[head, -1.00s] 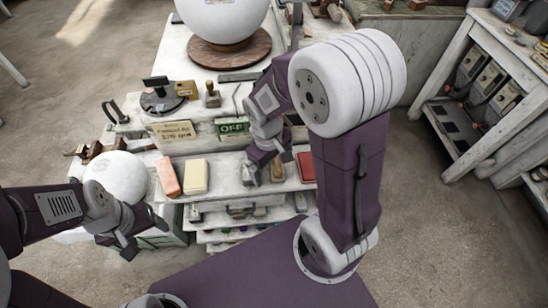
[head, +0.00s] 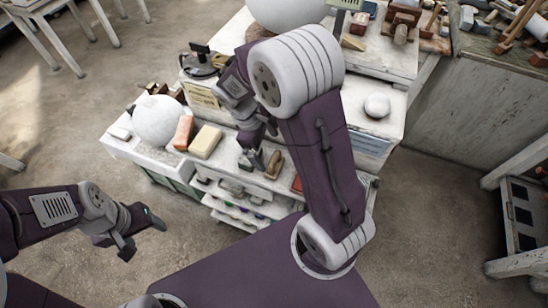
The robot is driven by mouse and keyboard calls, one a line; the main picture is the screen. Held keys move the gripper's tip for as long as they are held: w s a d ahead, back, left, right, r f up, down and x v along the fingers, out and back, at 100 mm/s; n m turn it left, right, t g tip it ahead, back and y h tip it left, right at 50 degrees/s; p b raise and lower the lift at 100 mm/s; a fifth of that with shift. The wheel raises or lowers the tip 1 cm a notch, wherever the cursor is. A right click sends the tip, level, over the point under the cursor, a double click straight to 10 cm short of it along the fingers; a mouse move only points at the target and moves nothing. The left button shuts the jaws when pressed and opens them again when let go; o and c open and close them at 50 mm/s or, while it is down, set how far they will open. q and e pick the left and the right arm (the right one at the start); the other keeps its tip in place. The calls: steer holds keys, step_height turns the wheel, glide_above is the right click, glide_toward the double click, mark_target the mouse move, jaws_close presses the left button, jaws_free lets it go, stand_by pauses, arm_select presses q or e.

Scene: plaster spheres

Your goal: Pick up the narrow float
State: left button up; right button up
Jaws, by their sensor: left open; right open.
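A narrow brown wooden tool (head: 273,165) lies on the front shelf, with a grey piece (head: 255,160) close to its left. It may be the narrow float, but I cannot tell for sure. My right gripper (head: 258,132) is open and points down just behind these two, apparently empty; its arm hides part of the shelf. My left gripper (head: 146,240) is open and empty over bare floor, in front of the shelf unit's left part.
A salmon block (head: 183,132) and a cream block (head: 206,141) lie on the shelf beside a white sphere (head: 158,120). A red block (head: 297,185) sits by my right arm. A small sphere (head: 377,106) stands on the right side.

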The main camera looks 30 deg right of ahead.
mark_target(274, 161)
steer(key=s+f, duration=0.2)
steer(key=shift+s+d+f, duration=0.1)
steer(key=shift+d+f, duration=0.1)
steer(key=shift+f, duration=0.15)
steer(key=shift+d+f, duration=0.15)
steer(key=f, duration=0.3)
steer(key=d+f, duration=0.1)
steer(key=f, duration=0.1)
steer(key=shift+w, duration=0.4)
steer(key=shift+s+d+f, duration=0.1)
steer(key=shift+s+f, duration=0.05)
steer(key=shift+s, duration=0.1)
steer(key=shift+w, duration=0.15)
steer(key=c, duration=1)
arm_select(q)
steer(key=shift+s+a+r, duration=0.2)
steer(key=shift+s+r, duration=0.15)
steer(key=shift+s, duration=0.15)
arm_select(e)
steer(key=c, duration=0.5)
